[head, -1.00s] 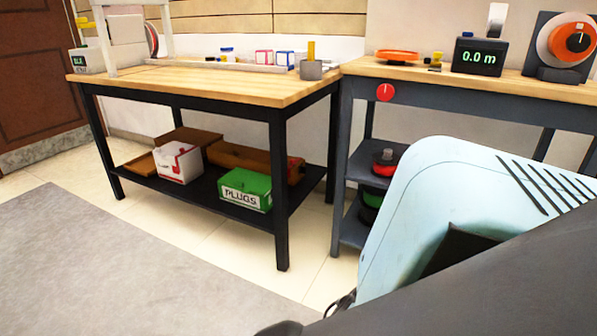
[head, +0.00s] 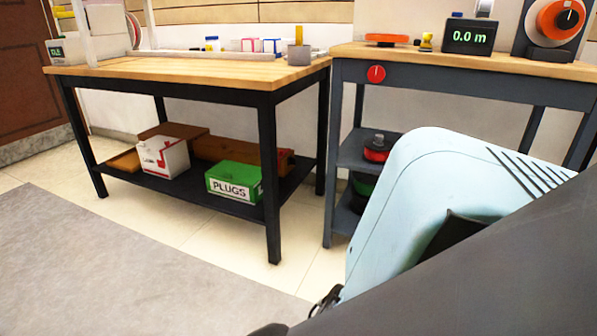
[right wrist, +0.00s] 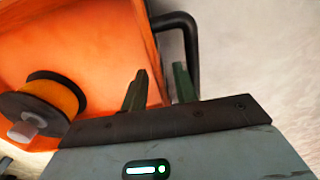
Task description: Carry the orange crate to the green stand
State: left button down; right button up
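The orange crate (right wrist: 90,35) fills the upper left of the right wrist view, seen from close above. A dark spool with an orange winding (right wrist: 42,105) lies in it. A black bar handle (right wrist: 182,22) stands out from its side wall. My right gripper (right wrist: 160,85) has its two green fingers partly closed, one on each side of that wall near the handle; the contact is hidden. The crate is not seen in the head view, where my pale blue right arm covers the lower right. My left gripper and the green stand are not in view.
A wood-topped bench (head: 200,70) stands at left, with a green PLUGS box (head: 232,182) and a white box (head: 163,158) on its lower shelf. A grey bench (head: 460,60) with a 0.0 m display (head: 469,37) adjoins it. A grey mat (head: 110,265) lies on open floor.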

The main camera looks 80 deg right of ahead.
grip_shut()
dwell(1.4)
